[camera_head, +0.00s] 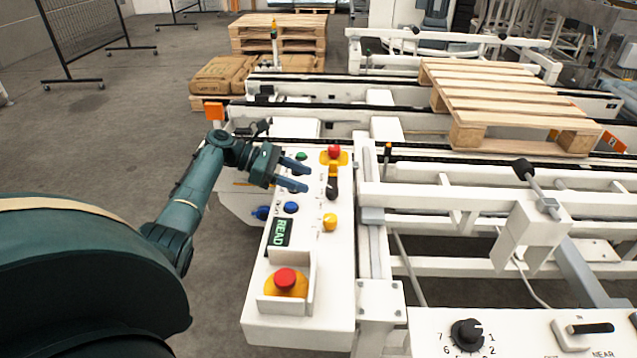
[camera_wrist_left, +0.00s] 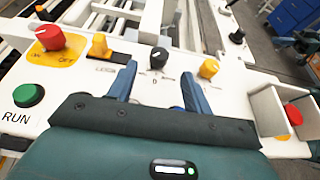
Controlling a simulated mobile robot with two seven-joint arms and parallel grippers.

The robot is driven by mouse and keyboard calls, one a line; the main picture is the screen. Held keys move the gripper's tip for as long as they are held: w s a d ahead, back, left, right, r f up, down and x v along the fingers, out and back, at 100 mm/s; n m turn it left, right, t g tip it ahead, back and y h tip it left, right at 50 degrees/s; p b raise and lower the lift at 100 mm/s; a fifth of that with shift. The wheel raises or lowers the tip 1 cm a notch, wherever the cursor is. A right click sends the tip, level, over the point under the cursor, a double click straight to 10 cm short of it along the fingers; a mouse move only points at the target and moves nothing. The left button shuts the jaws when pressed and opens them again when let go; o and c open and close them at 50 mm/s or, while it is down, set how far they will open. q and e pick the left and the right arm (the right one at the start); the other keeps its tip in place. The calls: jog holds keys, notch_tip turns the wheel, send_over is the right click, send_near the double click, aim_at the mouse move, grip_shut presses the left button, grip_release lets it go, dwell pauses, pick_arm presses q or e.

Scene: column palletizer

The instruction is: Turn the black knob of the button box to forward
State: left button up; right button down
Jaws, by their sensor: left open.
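The white button box (camera_head: 262,318) stands left of the conveyor frame. Its black knob (camera_head: 331,190) is on the panel's right side, near a yellow knob (camera_head: 330,221). My left gripper (camera_head: 304,178) is over the panel, just left of the black knob. Its blue fingers are open and empty. In the left wrist view the black knob (camera_wrist_left: 159,57) shows ahead of the gap between the fingertips (camera_wrist_left: 159,72), apart from both. Its white mark is on its top, with a "0" printed beside it; the other position labels are not readable. My right gripper is out of view.
Close to the fingers are a red knob on a yellow plate (camera_wrist_left: 50,38), a green RUN button (camera_wrist_left: 29,95) and a yellow knob (camera_wrist_left: 208,68). A guarded red button (camera_head: 285,279) is at the box's near end. A numbered dial (camera_head: 467,335) sits on another panel.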

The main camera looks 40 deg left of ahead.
pick_arm(q)
jog(key=v, duration=0.6)
jog(key=shift+a, duration=0.1)
dwell(0.4)
